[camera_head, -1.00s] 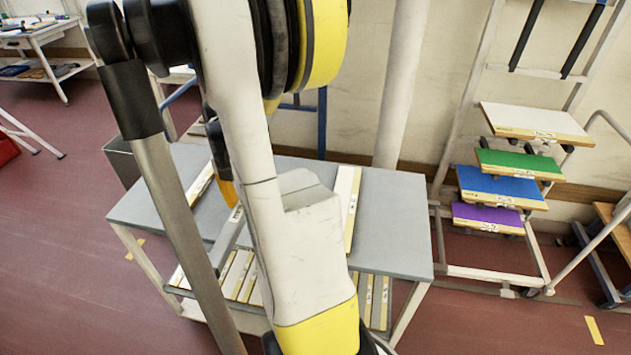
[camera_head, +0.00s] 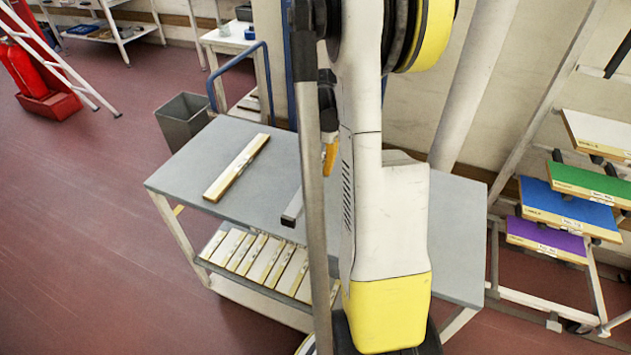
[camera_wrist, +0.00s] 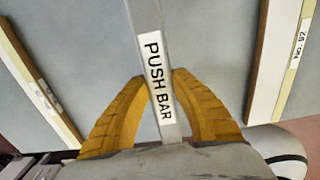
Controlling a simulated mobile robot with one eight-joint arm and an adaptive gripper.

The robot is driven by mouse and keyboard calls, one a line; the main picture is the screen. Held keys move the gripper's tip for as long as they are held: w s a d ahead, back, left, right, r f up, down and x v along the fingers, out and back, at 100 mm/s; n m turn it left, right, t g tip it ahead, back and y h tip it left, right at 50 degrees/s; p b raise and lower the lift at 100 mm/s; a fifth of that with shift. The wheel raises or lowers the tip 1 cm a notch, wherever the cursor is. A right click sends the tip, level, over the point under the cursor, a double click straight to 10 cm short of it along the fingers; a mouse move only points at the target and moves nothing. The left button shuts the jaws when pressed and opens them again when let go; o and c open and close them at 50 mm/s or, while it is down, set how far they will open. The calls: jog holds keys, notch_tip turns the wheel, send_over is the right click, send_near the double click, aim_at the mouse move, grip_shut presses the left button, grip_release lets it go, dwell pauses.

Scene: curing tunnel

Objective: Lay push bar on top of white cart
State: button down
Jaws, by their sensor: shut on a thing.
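The push bar (camera_wrist: 155,60) is a grey square bar with a white "PUSH BAR" label. In the wrist view my gripper (camera_wrist: 163,78) has its yellow fingers shut on it. In the head view, one end of the bar (camera_head: 293,207) shows left of my arm, over the cart with a white frame and grey top (camera_head: 190,165). Most of the bar and my gripper (camera_head: 330,155) are hidden behind my arm there. I cannot tell whether the bar touches the top.
A white board with a wooden edge (camera_head: 238,168) lies on the cart top at left. Another board, "No. 92" (camera_wrist: 290,50), lies right of the bar. Several boards (camera_head: 262,258) fill the lower shelf. A rack of coloured boards (camera_head: 570,205) stands at right, a grey bin (camera_head: 183,120) behind.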

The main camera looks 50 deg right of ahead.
jog(key=shift+w+d+f, duration=0.15)
jog(key=shift+w+f, duration=0.4)
jog(key=shift+w, duration=0.35)
notch_tip(320, 180, down, 4)
jog(key=shift+f+b, duration=0.1)
jog(key=shift+b, duration=1)
jog(key=c, duration=1.2)
grip_release()
notch_tip(320, 180, up, 12)
jog(key=p, duration=0.4)
jog(key=shift+r, duration=0.2)
